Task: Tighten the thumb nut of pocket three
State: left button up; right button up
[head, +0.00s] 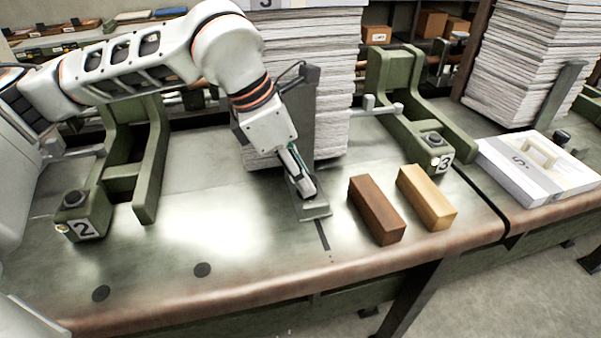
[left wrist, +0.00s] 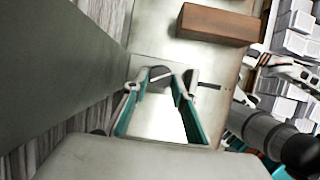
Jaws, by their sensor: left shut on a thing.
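My left gripper (head: 308,194) points down at the foot plate (head: 315,210) of a grey upright stop, in front of the tall paper stack with a 3 at its top. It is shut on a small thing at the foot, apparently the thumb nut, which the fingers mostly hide. In the left wrist view the teal fingers (left wrist: 160,78) close low over the plate, beside the grey upright (left wrist: 60,60). The green frame labelled 3 (head: 443,163) stands to the right, with a dark knob (head: 432,138) on its end. My right gripper is not in view.
A brown block (head: 376,210) and a tan block (head: 427,198) lie just right of the gripper. The green frame labelled 2 (head: 84,228) stands at left. The bench front (head: 230,270) is mostly clear.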

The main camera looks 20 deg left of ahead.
pick_arm(q)
jog(key=o, duration=1.1)
jog(key=v, duration=1.2)
jog(key=shift+w+r, duration=0.1)
